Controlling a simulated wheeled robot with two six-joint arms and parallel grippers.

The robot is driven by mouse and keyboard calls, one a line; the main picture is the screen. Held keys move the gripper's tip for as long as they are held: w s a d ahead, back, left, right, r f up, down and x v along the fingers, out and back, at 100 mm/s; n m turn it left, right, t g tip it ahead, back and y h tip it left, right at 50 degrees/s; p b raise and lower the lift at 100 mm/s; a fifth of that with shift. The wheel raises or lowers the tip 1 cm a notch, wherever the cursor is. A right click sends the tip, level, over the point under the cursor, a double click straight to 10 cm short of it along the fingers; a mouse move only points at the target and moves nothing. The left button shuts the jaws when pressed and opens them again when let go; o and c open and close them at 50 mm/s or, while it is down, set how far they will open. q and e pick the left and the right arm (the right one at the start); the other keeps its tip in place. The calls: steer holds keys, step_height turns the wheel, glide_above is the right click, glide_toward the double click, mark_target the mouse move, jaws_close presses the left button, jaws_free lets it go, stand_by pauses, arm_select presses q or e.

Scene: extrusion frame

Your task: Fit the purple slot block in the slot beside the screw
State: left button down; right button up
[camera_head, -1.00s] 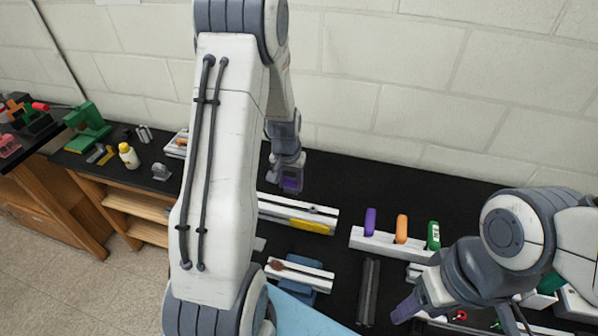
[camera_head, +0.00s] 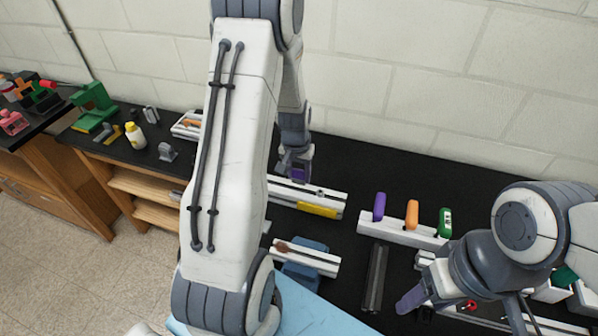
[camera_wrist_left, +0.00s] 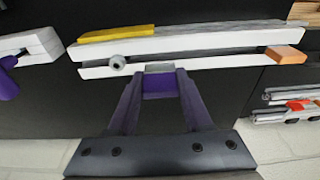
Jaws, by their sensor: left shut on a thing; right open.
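A white slotted rail (camera_head: 280,191) lies on the black bench; it also shows in the left wrist view (camera_wrist_left: 210,62). A round grey screw (camera_wrist_left: 118,63) sits in its slot. My left gripper (camera_head: 296,174) is at the rail, and its purple fingers (camera_wrist_left: 160,88) are shut on the purple slot block (camera_wrist_left: 159,83). The block is at the rail's near edge, right of the screw in the wrist view. Whether it touches the slot I cannot tell. My right gripper (camera_head: 412,299) is open, at the lower right of the head view; its fingertips are partly unclear.
A yellow block (camera_head: 318,211) is along the rail's side, and an orange block (camera_wrist_left: 287,55) is at the slot's end. A white rack (camera_head: 400,232) holds purple, orange and green pieces. A dark rail (camera_head: 375,279) and a blue fixture (camera_head: 304,278) lie nearby.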

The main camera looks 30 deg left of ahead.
mark_target(299, 179)
arm_select(q)
steer(key=shift+f+b, duration=0.4)
steer(key=shift+f, duration=0.5)
steer(key=shift+f+b, duration=0.9)
steer(key=shift+f, duration=0.35)
stand_by(0.8)
steer(key=shift+c, duration=1.3)
jaws_free()
steer(key=shift+r, duration=0.2)
step_height(299, 179, up, 10)
steer(key=s+b, duration=0.1)
steer(key=shift+s+d+b, duration=0.2)
steer(key=shift+s+b, duration=0.1)
steer(key=shift+b, duration=0.05)
